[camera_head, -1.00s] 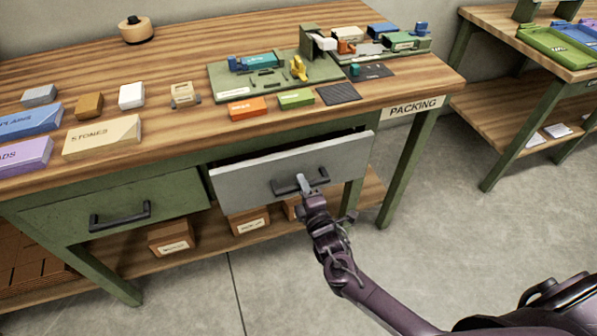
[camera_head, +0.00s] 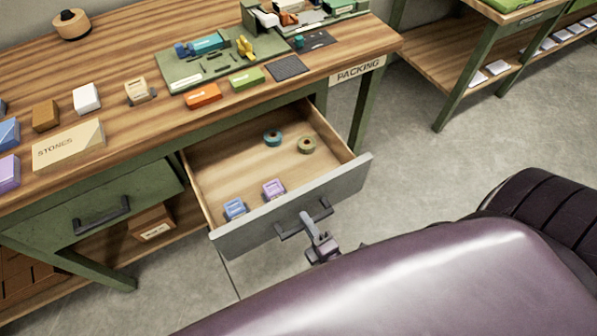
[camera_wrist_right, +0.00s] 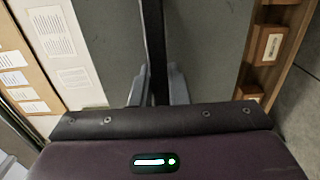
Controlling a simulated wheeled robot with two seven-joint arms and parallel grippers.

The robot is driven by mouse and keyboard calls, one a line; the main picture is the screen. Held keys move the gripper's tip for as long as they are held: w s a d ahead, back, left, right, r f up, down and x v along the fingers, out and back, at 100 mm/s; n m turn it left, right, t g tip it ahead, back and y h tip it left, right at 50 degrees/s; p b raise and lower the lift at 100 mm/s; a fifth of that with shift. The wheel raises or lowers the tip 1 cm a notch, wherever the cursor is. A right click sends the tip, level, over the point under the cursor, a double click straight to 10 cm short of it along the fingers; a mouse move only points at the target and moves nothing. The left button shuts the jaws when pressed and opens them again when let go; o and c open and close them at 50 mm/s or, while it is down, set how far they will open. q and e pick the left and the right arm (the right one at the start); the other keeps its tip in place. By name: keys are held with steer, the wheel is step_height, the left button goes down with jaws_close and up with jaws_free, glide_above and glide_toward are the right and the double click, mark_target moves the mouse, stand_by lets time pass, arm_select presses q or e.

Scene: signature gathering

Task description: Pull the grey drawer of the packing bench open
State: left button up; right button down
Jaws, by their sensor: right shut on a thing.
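The grey drawer (camera_head: 345,188) of the packing bench (camera_head: 300,62) stands well open in the head view. Its wooden inside shows two small spools, one teal (camera_head: 272,138) and one olive (camera_head: 306,145), and two small blocks, one blue (camera_head: 235,208) and one purple (camera_head: 273,189). My right gripper (camera_head: 311,222) is shut on the drawer's dark bar handle (camera_head: 290,228). In the right wrist view the handle (camera_wrist_right: 154,45) runs between the two fingers (camera_wrist_right: 155,88). My left gripper is not in view.
A green drawer (camera_head: 100,205) beside it is closed. Another wooden bench (camera_head: 420,48) stands at the right. Grey floor is clear between the benches.

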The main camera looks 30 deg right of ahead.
steer(key=shift+s, duration=0.7)
steer(key=c, duration=1.4)
jaws_free()
steer(key=s, duration=0.7)
steer(key=shift+s+d+b, duration=0.15)
steer(key=shift+s+b, duration=0.25)
steer(key=shift+b, duration=0.05)
steer(key=shift+f, duration=0.1)
